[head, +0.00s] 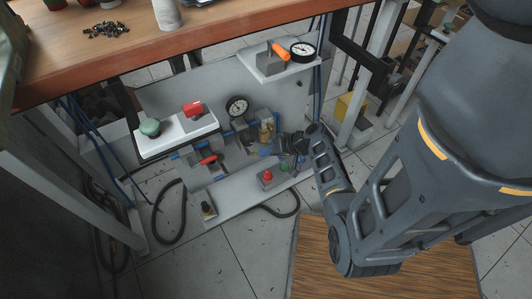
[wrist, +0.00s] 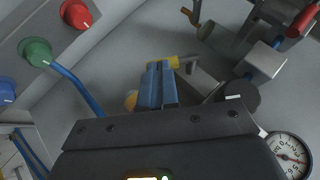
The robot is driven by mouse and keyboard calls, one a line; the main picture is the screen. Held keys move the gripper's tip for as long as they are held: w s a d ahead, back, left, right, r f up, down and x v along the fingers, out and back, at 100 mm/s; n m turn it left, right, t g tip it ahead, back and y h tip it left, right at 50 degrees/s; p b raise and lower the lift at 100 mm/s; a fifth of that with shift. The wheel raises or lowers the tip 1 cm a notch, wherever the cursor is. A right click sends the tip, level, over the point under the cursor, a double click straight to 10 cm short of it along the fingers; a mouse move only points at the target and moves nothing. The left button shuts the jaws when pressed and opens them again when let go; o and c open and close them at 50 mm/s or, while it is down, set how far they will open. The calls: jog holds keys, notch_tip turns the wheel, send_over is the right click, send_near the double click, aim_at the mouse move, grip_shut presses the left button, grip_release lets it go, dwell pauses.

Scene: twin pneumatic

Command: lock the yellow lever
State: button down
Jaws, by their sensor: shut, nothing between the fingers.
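The yellow lever (wrist: 182,62) shows in the wrist view just past my fingertips, running to the right from behind them. Another yellow rounded part (wrist: 131,100) shows left of the fingers. My gripper (wrist: 160,68) is shut and empty, its two blue fingers side by side. The fingers overlap the lever in the picture; I cannot tell whether they touch it. In the head view my gripper (head: 275,147) is beside a brass-yellow fitting (head: 266,131) on the grey panel, and the lever is too small to make out clearly.
A red button (head: 267,176) and a green button (head: 285,167) sit below my gripper.

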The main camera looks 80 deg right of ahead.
jog(key=f+m+t+y+b, duration=0.1)
jog(key=t+b, duration=0.1)
jog(key=b, duration=0.1)
jog(key=f+m+t+y+b, duration=0.1)
jog(key=t+b, duration=0.1)
jog(key=b, duration=0.1)
jog(key=w+f+m+t+y+b, duration=0.1)
jog(key=t+b, duration=0.1)
jog(key=b, duration=0.2)
jog(key=shift+a+f+t, duration=0.25)
jog(key=shift+a+t, duration=0.15)
